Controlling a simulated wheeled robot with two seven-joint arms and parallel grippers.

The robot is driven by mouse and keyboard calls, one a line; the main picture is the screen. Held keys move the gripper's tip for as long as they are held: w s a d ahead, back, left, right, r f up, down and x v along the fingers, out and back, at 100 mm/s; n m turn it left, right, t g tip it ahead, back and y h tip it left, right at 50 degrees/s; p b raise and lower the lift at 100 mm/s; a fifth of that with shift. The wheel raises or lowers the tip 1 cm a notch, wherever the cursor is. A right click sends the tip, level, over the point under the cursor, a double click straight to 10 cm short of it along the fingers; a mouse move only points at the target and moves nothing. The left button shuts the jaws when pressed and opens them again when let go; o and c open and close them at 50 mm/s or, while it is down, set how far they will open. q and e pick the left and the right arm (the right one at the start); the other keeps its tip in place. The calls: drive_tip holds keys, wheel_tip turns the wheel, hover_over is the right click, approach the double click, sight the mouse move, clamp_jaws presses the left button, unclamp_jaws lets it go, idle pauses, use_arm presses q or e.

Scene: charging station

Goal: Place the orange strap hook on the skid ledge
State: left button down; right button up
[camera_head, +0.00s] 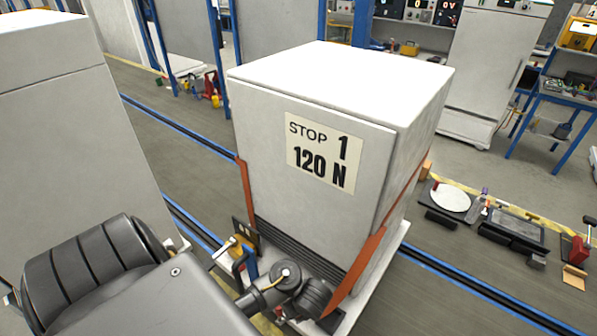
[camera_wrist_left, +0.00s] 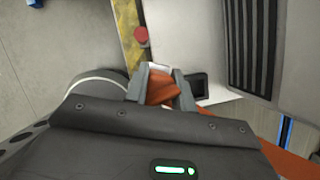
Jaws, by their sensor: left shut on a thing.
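In the left wrist view my left gripper (camera_wrist_left: 162,88) is shut on the orange strap hook (camera_wrist_left: 162,90), which sits between its two grey fingers. The white skid ledge (camera_wrist_left: 222,92) lies just right of the fingers, with a dark square opening (camera_wrist_left: 199,84) close to the right fingertip. I cannot tell whether the hook touches the ledge. In the head view the white skid (camera_head: 392,268) shows under the white cabinet (camera_head: 300,220). Orange straps (camera_head: 368,262) run down the cabinet's corners. My left fingertips are not clear in the head view. My right gripper is out of view.
Another pale cabinet (camera_head: 55,120) stands at the left. Tools and trays (camera_head: 512,230) lie on the floor at right. A red knob (camera_wrist_left: 140,35) stands beyond my fingers.

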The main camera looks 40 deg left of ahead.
use_arm(q)
drive_tip(key=w+a+f+b, duration=0.8)
drive_tip(key=w, duration=0.1)
drive_tip(key=shift+w+f+b, duration=0.3)
drive_tip(key=shift+w+f, duration=0.05)
drive_tip(key=shift+f, duration=0.05)
drive_tip(key=shift+a, duration=0.1)
drive_tip(key=f+b, duration=0.3)
drive_tip(key=f, duration=0.1)
drive_tip(key=shift+w+a+f, duration=0.1)
drive_tip(key=shift+w+a, duration=0.2)
drive_tip(key=shift+w, duration=0.05)
